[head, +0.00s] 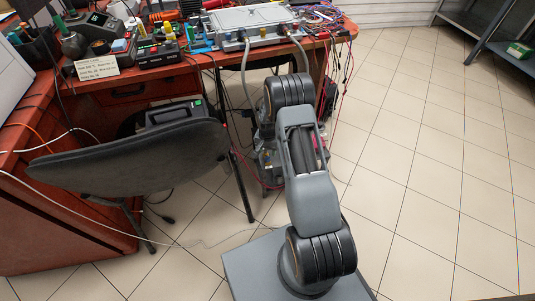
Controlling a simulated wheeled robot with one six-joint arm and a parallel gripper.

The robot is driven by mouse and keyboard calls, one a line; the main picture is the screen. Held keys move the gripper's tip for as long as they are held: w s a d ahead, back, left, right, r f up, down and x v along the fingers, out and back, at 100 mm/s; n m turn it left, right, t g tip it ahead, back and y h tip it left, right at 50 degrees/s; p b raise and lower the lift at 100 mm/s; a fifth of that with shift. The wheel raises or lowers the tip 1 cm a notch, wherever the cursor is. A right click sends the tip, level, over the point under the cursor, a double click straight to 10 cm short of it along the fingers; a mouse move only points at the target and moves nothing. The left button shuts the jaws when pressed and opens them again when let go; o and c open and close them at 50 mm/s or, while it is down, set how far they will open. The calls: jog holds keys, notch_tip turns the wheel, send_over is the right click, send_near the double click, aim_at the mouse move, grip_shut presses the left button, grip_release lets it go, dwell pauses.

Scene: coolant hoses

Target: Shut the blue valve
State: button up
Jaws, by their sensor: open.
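A flat grey metal unit (252,20) lies on the red workbench near the top middle. Two grey hoses come off its front edge: a left hose (247,72) and a right hose (301,50), both hanging down in front of the bench. Small dark and bluish fittings (242,36) show where the hoses meet the unit. They are too small to tell for certain which is the blue valve, or how its handle is turned. My arm reaches up from the bottom of the head view towards the bench, and its links hide my gripper.
A dark chair (130,150) stands left of my arm, close to the bench. Tools and instruments crowd the red workbench (30,135). Red and black cables (343,65) hang at its right end. The tiled floor (430,150) on the right is clear, with metal shelving beyond.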

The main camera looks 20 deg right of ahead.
aim_at(267, 158)
notch_tip(267, 158, up, 8)
jog(key=p, duration=0.2)
jog(key=shift+r, duration=0.25)
jog(key=shift+r, duration=0.1)
